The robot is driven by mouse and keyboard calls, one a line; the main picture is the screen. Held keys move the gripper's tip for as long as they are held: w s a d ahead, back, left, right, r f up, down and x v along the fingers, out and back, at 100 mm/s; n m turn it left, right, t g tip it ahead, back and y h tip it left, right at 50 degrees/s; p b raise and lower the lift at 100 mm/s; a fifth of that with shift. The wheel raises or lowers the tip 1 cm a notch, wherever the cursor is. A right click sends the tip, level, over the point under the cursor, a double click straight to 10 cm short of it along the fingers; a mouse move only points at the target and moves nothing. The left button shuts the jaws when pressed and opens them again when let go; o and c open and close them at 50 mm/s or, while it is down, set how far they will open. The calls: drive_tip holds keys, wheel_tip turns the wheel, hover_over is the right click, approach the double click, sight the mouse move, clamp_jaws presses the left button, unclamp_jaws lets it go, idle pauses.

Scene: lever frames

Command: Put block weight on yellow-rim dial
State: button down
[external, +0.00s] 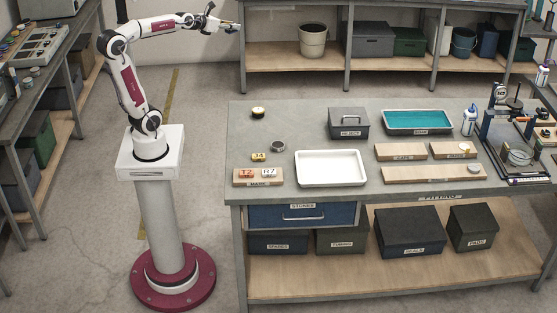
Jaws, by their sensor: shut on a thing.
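My gripper (229,25) is high at the top of the view, left of the back shelf and well away from the bench items. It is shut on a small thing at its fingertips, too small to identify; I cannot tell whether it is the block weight. A small round item with a yellowish rim and dark parts (258,113), apparently the yellow-rim dial, sits on the bench's far left. A grey-rimmed round item (278,146) lies nearer the front. I cannot pick out a block weight on the bench for certain.
The grey bench (310,112) holds a white tray (331,183), a lidded grey box (348,123), a teal-lined tray (386,122) and wooden boards (400,152). Small numbered tags (258,157) lie left. A balance-like apparatus (515,135) stands right. The bench's back left is mostly clear.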

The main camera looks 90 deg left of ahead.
drive_tip(key=w+d+f+m+t+h, duration=0.1)
drive_tip(key=w+d+f+m+h, duration=0.1)
drive_tip(key=w+d+f, duration=0.6)
drive_tip(key=w+d+f+m+t+h, duration=0.1)
drive_tip(key=w+d+f+m+h, duration=0.1)
drive_tip(key=w+d+f, duration=0.65)
drive_tip(key=w+d+f+m+h, duration=0.1)
drive_tip(key=w+d+f+h, duration=0.1)
drive_tip(key=d+f, duration=0.35)
drive_tip(key=w+d+f+m+t+h, duration=0.1)
drive_tip(key=w+d+f+m, duration=0.15)
drive_tip(key=d, duration=0.65)
drive_tip(key=w+d+f+h, duration=0.2)
drive_tip(key=d+f, duration=0.2)
drive_tip(key=d, duration=0.3)
drive_tip(key=w+a+r+n+g+y, duration=0.2)
drive_tip(key=a+n+y, duration=0.7)
drive_tip(key=a, duration=1.4)
drive_tip(key=s+a+f+n+g+y, duration=0.2)
drive_tip(key=s+a+n+g+y, duration=0.2)
drive_tip(key=s+a+n+g, duration=0.4)
drive_tip(key=s+a+g, duration=0.3)
drive_tip(key=s, duration=0.3)
drive_tip(key=shift+y, duration=0.4)
